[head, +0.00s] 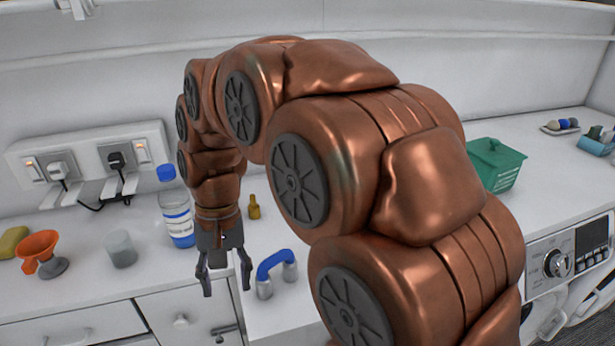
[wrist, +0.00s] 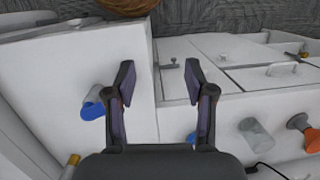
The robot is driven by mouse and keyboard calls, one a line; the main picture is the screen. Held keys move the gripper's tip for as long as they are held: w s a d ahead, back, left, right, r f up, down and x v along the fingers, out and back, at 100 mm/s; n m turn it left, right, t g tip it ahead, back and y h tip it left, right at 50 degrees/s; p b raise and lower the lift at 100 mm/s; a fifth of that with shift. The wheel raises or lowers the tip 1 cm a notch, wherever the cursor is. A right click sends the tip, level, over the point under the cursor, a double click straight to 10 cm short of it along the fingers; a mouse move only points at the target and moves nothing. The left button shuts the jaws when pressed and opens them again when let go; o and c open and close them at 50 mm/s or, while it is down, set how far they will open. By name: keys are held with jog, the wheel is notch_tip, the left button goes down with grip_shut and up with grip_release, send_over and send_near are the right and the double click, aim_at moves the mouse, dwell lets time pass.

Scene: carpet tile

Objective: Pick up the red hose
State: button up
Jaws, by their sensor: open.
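No red hose can be made out in either view. A curved blue piece with grey ends (head: 275,265) lies on the white counter, just right of my gripper in the head view. It also shows in the wrist view (wrist: 93,110), left of the fingers and partly cut by shading. My gripper (head: 226,287) points down near the counter's front edge, fingers spread and empty. My arm hides much of the middle of the counter.
A blue-capped bottle (head: 177,212) stands behind my gripper. A grey cup (head: 120,249), an orange funnel (head: 42,250) and a green sponge (head: 12,241) are to the left. A small yellow bottle (head: 254,207) and a green basket (head: 496,165) are farther right. Drawers (head: 190,318) front the counter.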

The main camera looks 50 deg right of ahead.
jog(key=w+d+r+m+t+y+p, duration=0.1)
jog(key=w+d+r+m, duration=0.25)
jog(key=w+d, duration=0.4)
jog(key=w+d+r+m+t+y+p, duration=0.1)
jog(key=w+d+r+m, duration=0.1)
jog(key=w+d+m, duration=0.45)
jog(key=d+m, duration=0.2)
jog(key=d, duration=0.6)
jog(key=d+f+m+t+p, duration=0.1)
jog(key=d+m, duration=0.2)
jog(key=d, duration=0.6)
jog(key=d+f+m+p, duration=0.1)
jog(key=d+m, duration=0.1)
jog(key=d, duration=0.6)
jog(key=shift+w+d+t, duration=0.25)
jog(key=shift+t, duration=0.05)
jog(key=shift+f+m, duration=0.3)
jog(key=shift+f, duration=0.1)
jog(key=shift+b+x, duration=0.9)
jog(key=shift+b, duration=0.1)
jog(key=shift+p+x, duration=1.2)
jog(key=shift+x, duration=1.4)
